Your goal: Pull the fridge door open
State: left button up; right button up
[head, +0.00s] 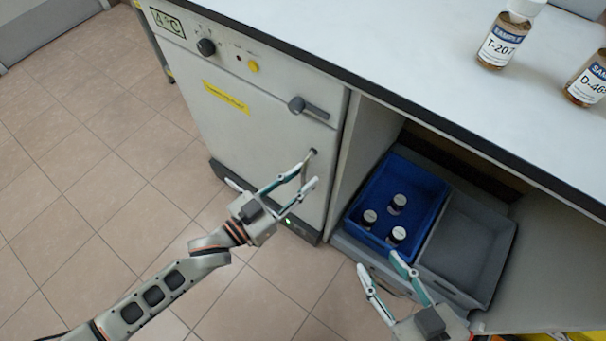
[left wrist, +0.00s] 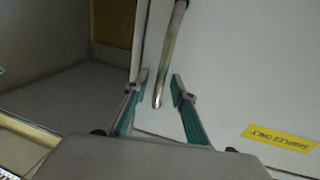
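The fridge (head: 265,130) is a white cabinet under the counter, and its door looks shut. A thin metal bar handle (head: 310,158) stands upright near the door's right edge. My right gripper (head: 378,262) is open and empty in front of the lower shelf.
A blue bin (head: 425,180) with several capped bottles and an empty grey bin (head: 470,235) stand in the open bay right of the fridge. Sample bottles (head: 503,45) stand on the white counter (head: 400,50). The tiled floor (head: 110,150) before the fridge is clear.

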pick_arm(q)
jog(key=shift+w+d, duration=0.3)
jog(key=shift+d, duration=0.05)
grip_shut()
